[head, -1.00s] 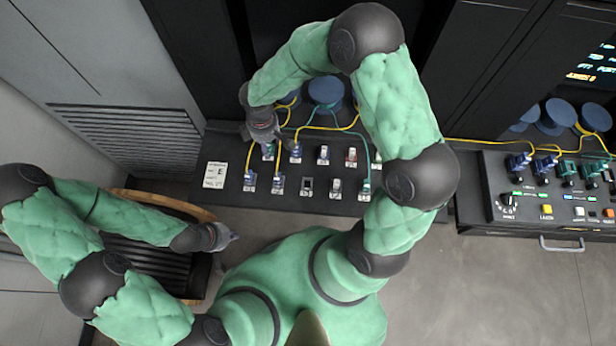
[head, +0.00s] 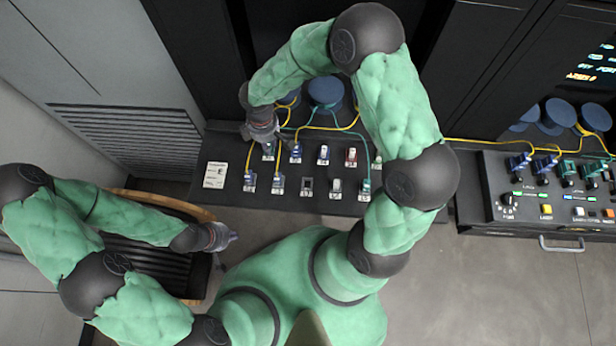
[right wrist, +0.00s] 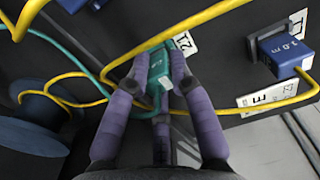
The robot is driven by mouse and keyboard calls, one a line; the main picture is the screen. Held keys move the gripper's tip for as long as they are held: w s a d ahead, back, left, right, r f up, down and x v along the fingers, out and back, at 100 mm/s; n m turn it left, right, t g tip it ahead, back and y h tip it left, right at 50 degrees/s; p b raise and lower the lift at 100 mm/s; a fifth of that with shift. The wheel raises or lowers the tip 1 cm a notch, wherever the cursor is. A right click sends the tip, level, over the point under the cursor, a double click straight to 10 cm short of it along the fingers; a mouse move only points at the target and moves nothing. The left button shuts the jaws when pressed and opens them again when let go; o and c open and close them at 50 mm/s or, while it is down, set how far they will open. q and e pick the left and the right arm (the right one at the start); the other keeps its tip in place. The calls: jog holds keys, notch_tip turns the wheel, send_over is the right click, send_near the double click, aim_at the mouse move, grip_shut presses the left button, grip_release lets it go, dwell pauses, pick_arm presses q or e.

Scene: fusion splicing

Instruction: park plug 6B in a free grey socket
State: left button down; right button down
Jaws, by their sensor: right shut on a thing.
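My right gripper (right wrist: 160,75) is shut on a teal plug (right wrist: 160,65) with a teal cable, at the socket panel. I cannot read a plug number, nor tell how deep the plug sits. In the head view my right gripper (head: 265,143) is at the left end of the panel's upper row and hides most of that place. A dark, square, empty-looking socket (head: 307,186) is in the middle of the lower row; its colour is unclear. A teal plug (head: 365,186) stands at the lower row's right end. My left gripper (head: 224,237) is away from the panel; its fingers are unclear.
Blue plugs with yellow cables (head: 249,181) stand in the panel (head: 225,200). In the wrist view a blue plug (right wrist: 285,52) is at the right and yellow cables (right wrist: 215,110) cross near my fingers. A blue spool (right wrist: 35,140) is at the left.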

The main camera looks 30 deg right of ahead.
jog(key=shift+r+p, duration=2.05)
jog(key=shift+r, duration=0.9)
jog(key=shift+w, duration=0.15)
